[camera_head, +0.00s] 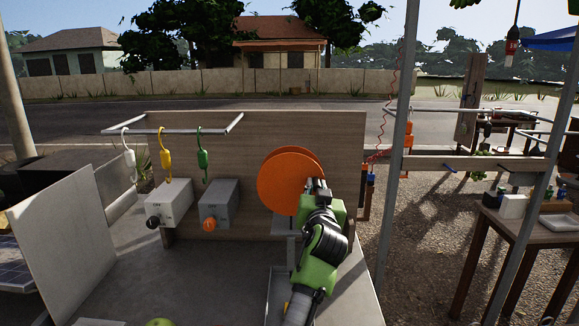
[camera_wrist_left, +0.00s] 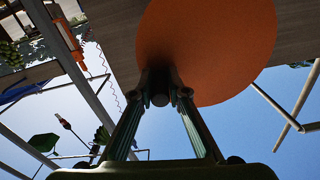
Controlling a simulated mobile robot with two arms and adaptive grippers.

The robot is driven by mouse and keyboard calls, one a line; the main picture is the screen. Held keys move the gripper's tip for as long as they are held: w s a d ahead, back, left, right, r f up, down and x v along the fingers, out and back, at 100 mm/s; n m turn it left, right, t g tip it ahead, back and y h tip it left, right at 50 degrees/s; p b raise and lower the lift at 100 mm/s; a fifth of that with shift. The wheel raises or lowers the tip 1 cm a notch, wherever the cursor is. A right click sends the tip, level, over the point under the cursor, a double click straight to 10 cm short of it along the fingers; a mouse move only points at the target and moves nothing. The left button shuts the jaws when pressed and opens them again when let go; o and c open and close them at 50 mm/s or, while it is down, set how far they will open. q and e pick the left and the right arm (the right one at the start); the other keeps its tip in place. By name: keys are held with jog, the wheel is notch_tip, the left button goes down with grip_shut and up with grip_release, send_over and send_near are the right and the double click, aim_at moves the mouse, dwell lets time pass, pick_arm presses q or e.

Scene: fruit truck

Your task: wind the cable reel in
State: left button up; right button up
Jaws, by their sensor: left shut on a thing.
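The cable reel (camera_head: 284,183) is an orange disc pair mounted upright in front of a wooden back panel at the right end of the bench. It fills the upper middle of the left wrist view (camera_wrist_left: 222,45). My left gripper (camera_head: 316,184) is at the right side of the reel's face. In the left wrist view its two fingers (camera_wrist_left: 159,92) are closed around a small dark handle knob (camera_wrist_left: 159,100) standing out from the reel. The gripper hides part of the reel's right edge. My right gripper is not in view.
Two grey boxes with knobs, one black (camera_head: 153,222) and one orange (camera_head: 209,224), stand left of the reel. White, yellow and green hooks (camera_head: 202,157) hang from a rail above them. A grey post (camera_head: 398,150) stands right of the bench. The bench top (camera_head: 200,275) is mostly clear.

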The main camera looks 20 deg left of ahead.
pick_arm(q)
jog(key=shift+f, duration=0.15)
jog(key=shift+f, duration=0.1)
notch_tip(320, 180, down, 2)
jog(key=shift+f+b, duration=0.1)
jog(key=shift+b, duration=0.75)
